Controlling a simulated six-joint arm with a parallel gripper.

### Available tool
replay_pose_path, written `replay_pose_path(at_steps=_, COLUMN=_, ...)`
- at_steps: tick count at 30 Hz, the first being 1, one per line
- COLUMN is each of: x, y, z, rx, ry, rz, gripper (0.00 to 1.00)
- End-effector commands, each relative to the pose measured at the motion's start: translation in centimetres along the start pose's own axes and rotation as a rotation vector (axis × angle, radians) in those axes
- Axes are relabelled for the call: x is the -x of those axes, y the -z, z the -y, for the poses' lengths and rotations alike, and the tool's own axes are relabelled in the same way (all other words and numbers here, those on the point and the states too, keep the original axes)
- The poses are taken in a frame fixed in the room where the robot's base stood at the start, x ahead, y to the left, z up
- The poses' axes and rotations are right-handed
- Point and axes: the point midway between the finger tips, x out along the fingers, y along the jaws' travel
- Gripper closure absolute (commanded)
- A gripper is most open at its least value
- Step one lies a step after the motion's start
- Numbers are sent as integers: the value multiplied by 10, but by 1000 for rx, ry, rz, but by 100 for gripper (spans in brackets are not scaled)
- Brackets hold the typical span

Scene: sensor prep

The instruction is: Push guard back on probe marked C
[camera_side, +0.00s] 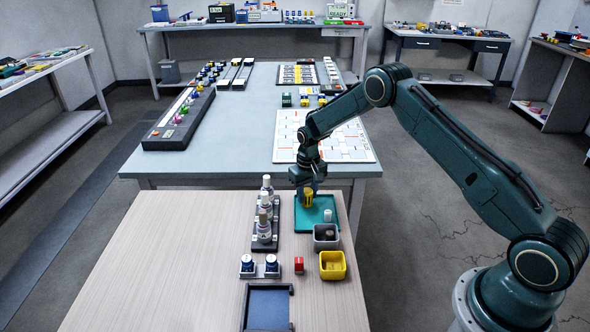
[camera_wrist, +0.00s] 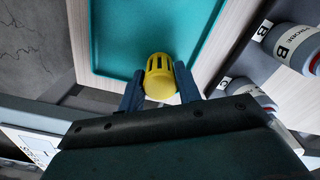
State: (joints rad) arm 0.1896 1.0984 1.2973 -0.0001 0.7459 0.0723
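My gripper (camera_side: 306,189) is over the teal tray (camera_side: 300,221), pointing down. It is shut on a yellow slotted guard (camera_side: 309,197). In the wrist view the guard (camera_wrist: 160,76) sits between the two blue fingers (camera_wrist: 160,88), with the teal tray (camera_wrist: 110,40) behind it. White bottle-like probes (camera_side: 264,229) stand upright in a dark rack (camera_side: 275,245) left of the tray.
A white cylinder (camera_side: 328,215) stands at the tray's right side. A grey bin (camera_side: 326,237) and a yellow bin (camera_side: 333,265) are in front of the tray. The wooden table's left is clear.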

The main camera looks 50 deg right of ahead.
Motion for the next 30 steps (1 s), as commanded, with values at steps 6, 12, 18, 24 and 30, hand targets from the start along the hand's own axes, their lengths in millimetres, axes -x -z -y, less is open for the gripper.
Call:
replay_pose_path(at_steps=6, x=0, y=0, z=0, rx=0, ry=0, rz=0, gripper=80)
replay_pose_path(at_steps=12, x=4, y=0, z=0, rx=0, ry=0, rz=-1, gripper=80)
replay_pose_path(at_steps=18, x=12, y=0, z=0, rx=0, ry=0, rz=0, gripper=80)
replay_pose_path(at_steps=24, x=20, y=0, z=0, rx=0, ry=0, rz=0, gripper=80)
replay_pose_path(at_steps=30, x=28, y=0, z=0, rx=0, ry=0, rz=-1, gripper=80)
